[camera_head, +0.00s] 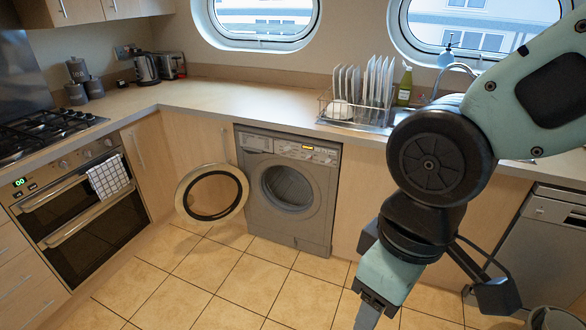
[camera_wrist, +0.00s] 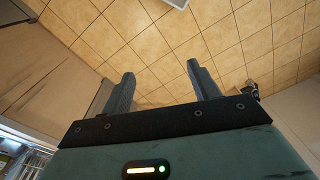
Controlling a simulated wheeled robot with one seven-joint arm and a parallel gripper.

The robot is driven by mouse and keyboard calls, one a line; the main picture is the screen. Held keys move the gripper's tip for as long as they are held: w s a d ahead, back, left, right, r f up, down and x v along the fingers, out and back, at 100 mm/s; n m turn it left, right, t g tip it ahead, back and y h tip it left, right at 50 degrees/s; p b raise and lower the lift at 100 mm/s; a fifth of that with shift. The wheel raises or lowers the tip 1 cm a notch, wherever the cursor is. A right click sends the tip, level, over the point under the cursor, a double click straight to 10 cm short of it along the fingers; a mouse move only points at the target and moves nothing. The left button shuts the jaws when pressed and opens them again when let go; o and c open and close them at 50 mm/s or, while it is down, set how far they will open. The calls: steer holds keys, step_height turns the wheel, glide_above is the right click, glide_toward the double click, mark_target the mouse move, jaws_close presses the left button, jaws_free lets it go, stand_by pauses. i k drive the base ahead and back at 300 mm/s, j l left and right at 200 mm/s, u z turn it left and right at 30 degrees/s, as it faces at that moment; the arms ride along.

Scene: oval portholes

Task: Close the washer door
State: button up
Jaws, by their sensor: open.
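The washer (camera_head: 288,190) is a grey front-loader set under the counter, left of my arm in the head view. The door stands wide open, swung out to the left, and the drum opening (camera_head: 287,187) is exposed. My gripper (camera_head: 366,318) is low at the bottom of the head view, right of the washer and well apart from the door. In the wrist view my gripper (camera_wrist: 160,85) has its two fingers spread, with only floor tiles between them.
The tiled floor (camera_head: 230,270) before the washer is clear. An oven (camera_head: 80,205) with a checked towel stands left. The counter (camera_head: 220,98) above holds a dish rack (camera_head: 355,108). A grey appliance (camera_head: 545,245) and a round bin (camera_head: 552,318) are at right.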

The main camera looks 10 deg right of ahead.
mark_target(183, 200)
steer(key=i, duration=1.1)
steer(key=i+j+u, duration=0.1)
steer(key=i+j, duration=0.55)
steer(key=i+j+u, duration=0.1)
steer(key=i+j, duration=0.45)
steer(key=i, duration=0.15)
steer(key=i+j, duration=0.55)
steer(key=i, duration=0.15)
steer(key=j+u, duration=0.05)
